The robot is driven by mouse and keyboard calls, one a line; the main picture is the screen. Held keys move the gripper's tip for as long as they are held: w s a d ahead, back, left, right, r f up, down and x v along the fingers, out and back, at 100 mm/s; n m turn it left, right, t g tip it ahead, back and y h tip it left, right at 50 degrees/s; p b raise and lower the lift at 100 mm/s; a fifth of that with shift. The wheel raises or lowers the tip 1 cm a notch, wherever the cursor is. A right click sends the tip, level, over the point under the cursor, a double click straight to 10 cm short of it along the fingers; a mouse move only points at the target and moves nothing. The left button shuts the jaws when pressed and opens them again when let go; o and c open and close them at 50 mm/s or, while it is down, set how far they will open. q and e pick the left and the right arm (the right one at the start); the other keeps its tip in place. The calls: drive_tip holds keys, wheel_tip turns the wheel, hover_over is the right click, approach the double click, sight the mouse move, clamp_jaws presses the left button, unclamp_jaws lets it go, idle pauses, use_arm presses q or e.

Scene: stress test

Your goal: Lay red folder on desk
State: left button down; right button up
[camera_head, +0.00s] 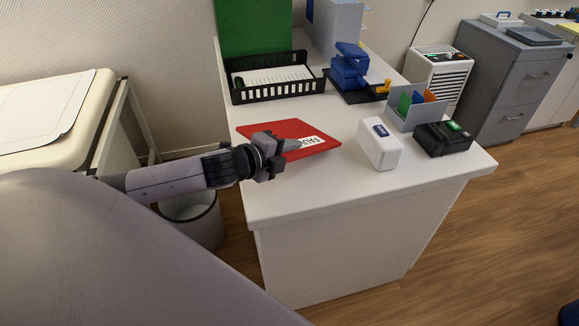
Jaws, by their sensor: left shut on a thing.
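The red folder (292,129) has a white label with dark letters. It lies flat, or nearly so, at the left front part of the white desk (340,186), and its left corner reaches the desk's left edge. My left gripper (284,146) is shut on the folder's near edge and covers part of it. I cannot tell whether the whole folder touches the desk top. My right gripper is not in view.
A black tray (234,96) with papers stands behind the folder. A white box (379,146), a black device (443,139) and a grey organizer (417,113) stand to the right. The desk's front strip is clear. A bin (192,219) stands below my left arm.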

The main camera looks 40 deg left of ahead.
use_arm(q)
drive_tip(key=shift+f, duration=0.75)
drive_tip(key=shift+f+b, duration=0.2)
drive_tip(key=shift+b, duration=0.15)
drive_tip(key=c, duration=1.3)
unclamp_jaws()
drive_tip(key=shift+o, duration=0.2)
